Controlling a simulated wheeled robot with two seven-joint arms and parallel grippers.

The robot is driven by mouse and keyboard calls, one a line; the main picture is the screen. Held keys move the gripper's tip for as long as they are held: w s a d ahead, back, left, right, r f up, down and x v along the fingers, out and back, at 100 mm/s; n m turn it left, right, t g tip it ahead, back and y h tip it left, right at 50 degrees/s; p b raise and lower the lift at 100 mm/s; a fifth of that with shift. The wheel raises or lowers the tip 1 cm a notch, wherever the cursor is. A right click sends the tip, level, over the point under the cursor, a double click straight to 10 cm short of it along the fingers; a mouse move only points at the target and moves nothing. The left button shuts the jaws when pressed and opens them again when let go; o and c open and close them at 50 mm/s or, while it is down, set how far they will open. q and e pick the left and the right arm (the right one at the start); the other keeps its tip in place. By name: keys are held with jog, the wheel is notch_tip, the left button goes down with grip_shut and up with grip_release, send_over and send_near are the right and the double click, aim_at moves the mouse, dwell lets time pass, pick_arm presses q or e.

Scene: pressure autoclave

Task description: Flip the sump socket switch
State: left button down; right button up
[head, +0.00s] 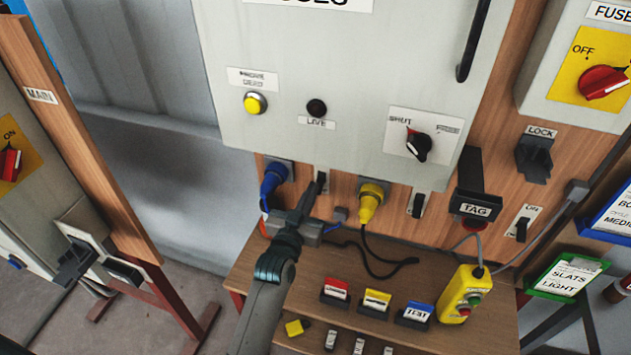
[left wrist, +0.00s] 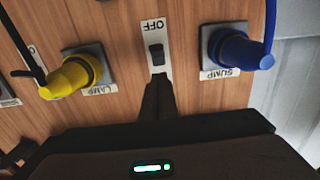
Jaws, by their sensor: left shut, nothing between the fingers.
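The sump socket, with a blue plug (head: 273,178) in it, is on the wooden board below the grey cabinet. It also shows in the left wrist view (left wrist: 232,50), above an upside-down SUMP label. Beside it is a small dark switch (left wrist: 156,54) on a white plate marked OFF. In the head view the switch (head: 321,178) is partly hidden by my gripper. My left gripper (head: 309,192) is shut and empty. Its fingertips (left wrist: 158,82) point at the switch, very close to it. I cannot tell whether they touch. My right gripper is not in view.
A yellow plug (head: 371,200) sits in the lamp socket to the right, with another switch (head: 417,205) beyond it. Below is a wooden shelf (head: 400,270) with coloured tags and a yellow pendant (head: 462,294). A black cable lies behind my gripper. The cabinet (head: 330,60) overhangs above.

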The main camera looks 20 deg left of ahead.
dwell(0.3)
pick_arm(q)
jog(key=s+p, duration=0.3)
jog(key=s, duration=0.3)
dwell(0.5)
jog(key=shift+a, duration=0.1)
dwell(0.3)
